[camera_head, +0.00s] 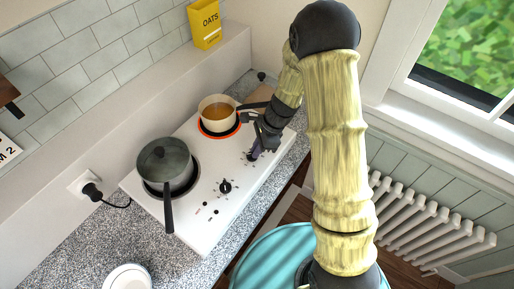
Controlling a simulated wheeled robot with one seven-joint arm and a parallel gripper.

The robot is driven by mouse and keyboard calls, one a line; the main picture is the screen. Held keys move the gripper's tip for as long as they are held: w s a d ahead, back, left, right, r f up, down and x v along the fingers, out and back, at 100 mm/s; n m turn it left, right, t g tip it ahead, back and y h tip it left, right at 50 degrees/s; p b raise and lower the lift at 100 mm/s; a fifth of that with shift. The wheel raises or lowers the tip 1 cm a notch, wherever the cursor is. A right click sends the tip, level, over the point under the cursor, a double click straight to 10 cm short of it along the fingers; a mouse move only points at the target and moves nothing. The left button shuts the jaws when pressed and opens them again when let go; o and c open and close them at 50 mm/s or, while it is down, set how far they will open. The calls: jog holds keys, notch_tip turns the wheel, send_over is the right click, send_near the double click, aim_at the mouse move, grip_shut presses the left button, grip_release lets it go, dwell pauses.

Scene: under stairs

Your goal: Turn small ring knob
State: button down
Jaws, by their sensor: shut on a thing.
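The hob (205,233) is a white plate with two cooking rings. The smaller ring (203,131) glows orange-red under a cream saucepan (204,102) of brown liquid. My gripper (255,151) reaches down from the upper right to the hob's front edge, near that ring. It is shut on a knob there, which its dark fingers mostly hide. I cannot tell the knob's angle. A second black knob (225,187) stands uncovered to the lower left, apart from my gripper.
A grey lidded pot (165,165) sits on the larger ring, its handle pointing to the front. The saucepan's dark handle points right, close to my gripper. A yellow oats box (205,24) stands on the ledge. A white dish (127,278) is on the speckled worktop (70,245).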

jog(key=shift+w, duration=0.1)
jog(key=n, duration=0.1)
jog(key=n+g+p, duration=0.1)
jog(key=n, duration=0.3)
jog(key=shift+w+a+g+h+p, duration=0.15)
jog(key=shift+w+g+h+p, duration=0.15)
jog(key=shift+g+p, duration=0.1)
jog(key=n, duration=0.1)
jog(key=n+h, duration=0.1)
jog(key=n, duration=0.1)
jog(key=n+g, duration=0.1)
jog(key=n, duration=0.1)
jog(key=shift+w+a+h, duration=0.25)
jog(key=shift+a+h, duration=0.05)
jog(key=shift+h, duration=0.1)
jog(key=n, duration=0.2)
jog(key=n+h, duration=0.1)
jog(key=n, duration=0.1)
jog(key=shift+w+a+g, duration=0.1)
jog(key=shift+a+g, duration=0.15)
jog(key=shift+g, duration=0.15)
jog(key=shift+a+n+h+b, duration=0.2)
jog(key=shift+n+h+b, duration=0.4)
jog(key=shift+n, duration=1.1)
jog(key=c, duration=1.5)
grip_release()
jog(key=shift+r, duration=0.1)
